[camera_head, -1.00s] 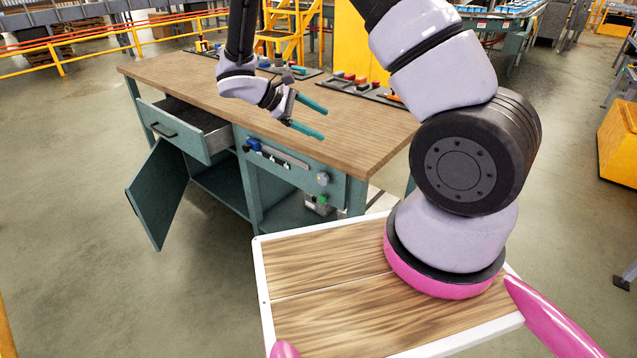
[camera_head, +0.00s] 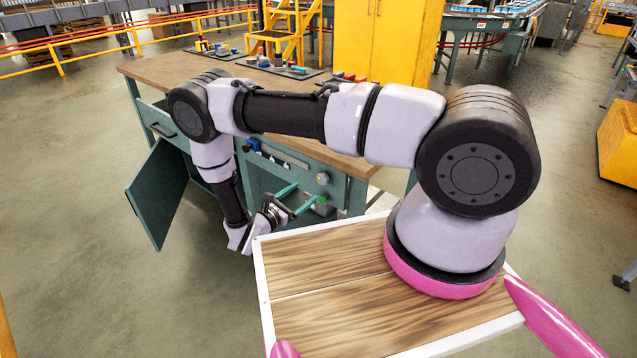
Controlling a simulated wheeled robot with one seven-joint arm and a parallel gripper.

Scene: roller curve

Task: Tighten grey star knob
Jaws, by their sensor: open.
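A light grey knob (camera_head: 323,178), small in this view, is on the right part of the workbench's teal front panel (camera_head: 338,182). I cannot make out its lobes. My gripper (camera_head: 310,191) is low in front of the bench, with its two teal fingers spread apart and pointing toward the panel. The fingertips appear just below and left of the knob in the picture. Nothing is between the fingers. I cannot tell how far the tips are from the panel. A small grey box (camera_head: 318,210) with a green part is partly hidden behind the right finger.
The workbench top (camera_head: 160,70) bears trays of coloured parts at the back. A blue-and-black fitting (camera_head: 254,146) and a grey rail sit left on the panel. A cabinet door (camera_head: 157,195) hangs open, below a drawer (camera_head: 165,128). The floor at left is clear.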

